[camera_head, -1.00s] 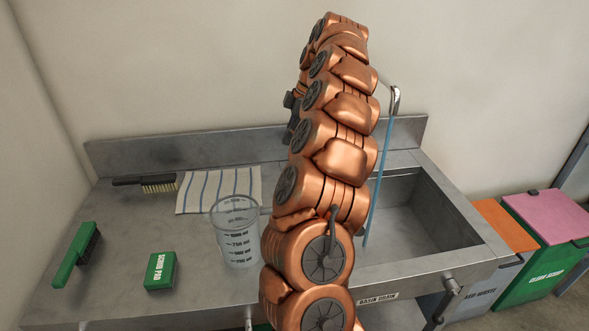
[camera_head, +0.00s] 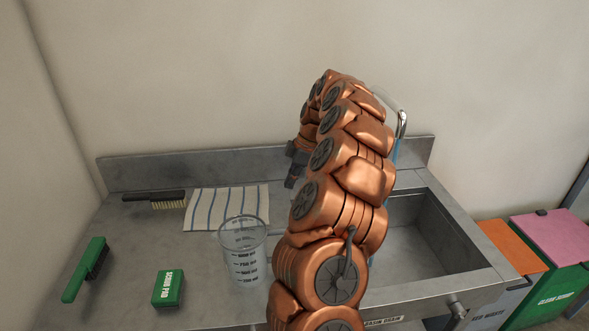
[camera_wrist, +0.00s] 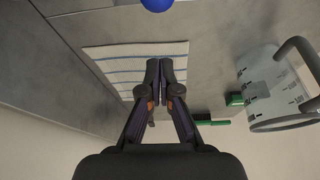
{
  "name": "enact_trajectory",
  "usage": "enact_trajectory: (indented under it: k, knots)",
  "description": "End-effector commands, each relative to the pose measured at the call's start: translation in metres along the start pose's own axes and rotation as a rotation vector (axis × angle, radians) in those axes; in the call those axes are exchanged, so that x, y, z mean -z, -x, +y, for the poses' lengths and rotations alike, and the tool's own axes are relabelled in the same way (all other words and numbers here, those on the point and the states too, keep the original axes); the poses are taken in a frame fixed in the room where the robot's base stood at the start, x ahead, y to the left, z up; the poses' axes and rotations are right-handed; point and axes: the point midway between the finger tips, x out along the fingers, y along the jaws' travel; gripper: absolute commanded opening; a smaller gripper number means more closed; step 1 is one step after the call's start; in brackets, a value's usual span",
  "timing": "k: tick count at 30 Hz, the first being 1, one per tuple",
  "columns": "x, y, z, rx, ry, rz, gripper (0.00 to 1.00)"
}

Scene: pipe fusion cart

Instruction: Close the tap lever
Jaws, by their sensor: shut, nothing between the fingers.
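The tap's silver curved spout (camera_head: 402,122) rises behind my arm in the head view. A blue stream (camera_head: 396,152) below it is largely covered by the arm. The tap's base and lever cannot be made out there. A round blue knob (camera_wrist: 157,4) is cut by the top edge of the wrist view; I cannot tell for sure whether it belongs to the lever. My gripper (camera_wrist: 166,62) is shut and empty, with the striped cloth behind its tips and the knob apart from them. In the head view its dark part (camera_head: 293,168) shows left of the arm, near the backsplash.
A clear measuring jug (camera_head: 243,250) stands left of the arm. The striped cloth (camera_head: 228,207), a brush (camera_head: 155,199), a green brush (camera_head: 86,270) and a green scrub pad box (camera_head: 168,289) lie on the steel counter. The sink basin (camera_head: 425,235) is right; lidded bins (camera_head: 550,240) stand beyond.

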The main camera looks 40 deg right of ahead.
Motion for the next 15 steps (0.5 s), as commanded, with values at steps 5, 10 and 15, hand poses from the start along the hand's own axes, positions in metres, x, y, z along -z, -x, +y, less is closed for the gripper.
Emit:
enact_trajectory:
  k: [5,10,15]
  knots:
    - [-0.005,-0.017,-0.001,0.003,-0.003,0.002,0.0]
    - [-0.027,-0.013,-0.001,0.002,-0.003,0.0,0.0]
    - [-0.038,-0.012,-0.001,0.002,-0.002,0.0,0.0]
